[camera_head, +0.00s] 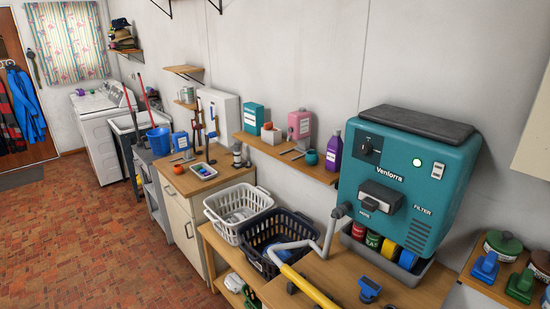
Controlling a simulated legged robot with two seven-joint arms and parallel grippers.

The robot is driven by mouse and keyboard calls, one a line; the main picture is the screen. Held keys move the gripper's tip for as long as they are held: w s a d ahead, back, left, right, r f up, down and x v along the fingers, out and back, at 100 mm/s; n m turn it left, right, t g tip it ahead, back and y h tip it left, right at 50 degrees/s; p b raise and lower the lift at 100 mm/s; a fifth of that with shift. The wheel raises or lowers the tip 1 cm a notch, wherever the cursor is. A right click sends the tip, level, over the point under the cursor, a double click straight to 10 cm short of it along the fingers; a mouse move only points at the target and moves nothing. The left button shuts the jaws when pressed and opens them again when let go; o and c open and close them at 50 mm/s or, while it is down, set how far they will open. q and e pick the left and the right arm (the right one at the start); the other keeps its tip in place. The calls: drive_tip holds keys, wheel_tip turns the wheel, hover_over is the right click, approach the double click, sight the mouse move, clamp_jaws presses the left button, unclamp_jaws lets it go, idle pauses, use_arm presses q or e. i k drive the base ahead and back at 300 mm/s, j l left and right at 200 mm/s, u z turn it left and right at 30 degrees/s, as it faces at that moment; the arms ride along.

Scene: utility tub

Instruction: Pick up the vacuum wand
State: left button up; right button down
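A yellow tube, which looks like the vacuum wand (308,287), lies on the wooden bench top (405,290) at the bottom centre. Its lower end runs toward the bottom edge of the view. A grey bent tube (325,238) runs near its upper end and rises toward the teal vacuum unit (408,180). I cannot tell exactly how the grey and yellow tubes join. Neither of my grippers is in view.
A dark basket (270,234) and a white basket (238,211) stand left of the wand. A small blue attachment (369,289) lies to its right. Several coloured cans sit in a grey tray (405,273) under the unit. The brick floor (110,230) at left is clear.

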sight(324, 301)
drive_tip(key=u, duration=3.95)
drive_tip(key=z, duration=4.8)
drive_tip(key=i+j+z, duration=0.1)
drive_tip(key=z, duration=0.3)
drive_tip(key=j+z, duration=0.6)
drive_tip(key=z, duration=0.25)
drive_tip(key=j+z, duration=0.4)
drive_tip(key=i+l, duration=0.05)
drive_tip(key=l, duration=0.05)
